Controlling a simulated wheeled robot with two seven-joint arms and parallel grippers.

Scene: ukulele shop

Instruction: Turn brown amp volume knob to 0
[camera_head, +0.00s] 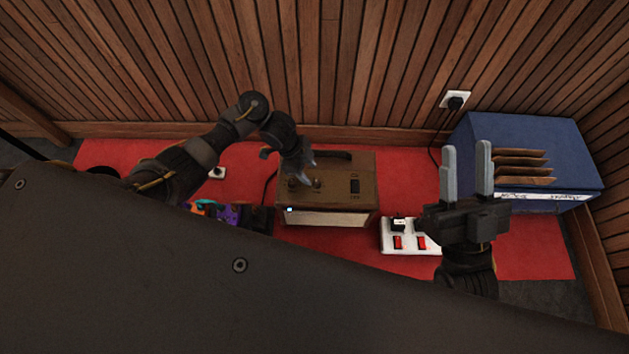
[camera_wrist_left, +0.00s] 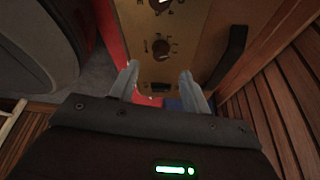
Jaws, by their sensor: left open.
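The brown amp (camera_head: 335,168) stands on the red mat, its control panel facing up. In the head view it has two dark knobs, one on the left (camera_head: 293,184) and one nearer the middle (camera_head: 317,184), plus a dark switch (camera_head: 355,186). My left gripper (camera_head: 307,167) is open above the panel, close to the knobs. In the left wrist view, a knob with marks around it (camera_wrist_left: 160,48) lies just beyond the gap between the open fingers (camera_wrist_left: 159,75). A second knob (camera_wrist_left: 160,5) is at the top edge. My right gripper (camera_head: 467,165) is open and empty, fingers up, right of the amp.
A white power strip (camera_head: 398,250) with red switches lies right of the amp. A blue box (camera_head: 530,135) with brown slats stands at the right. Colourful pedals (camera_head: 233,214) sit left of the amp. The wooden wall (camera_head: 330,60) is behind.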

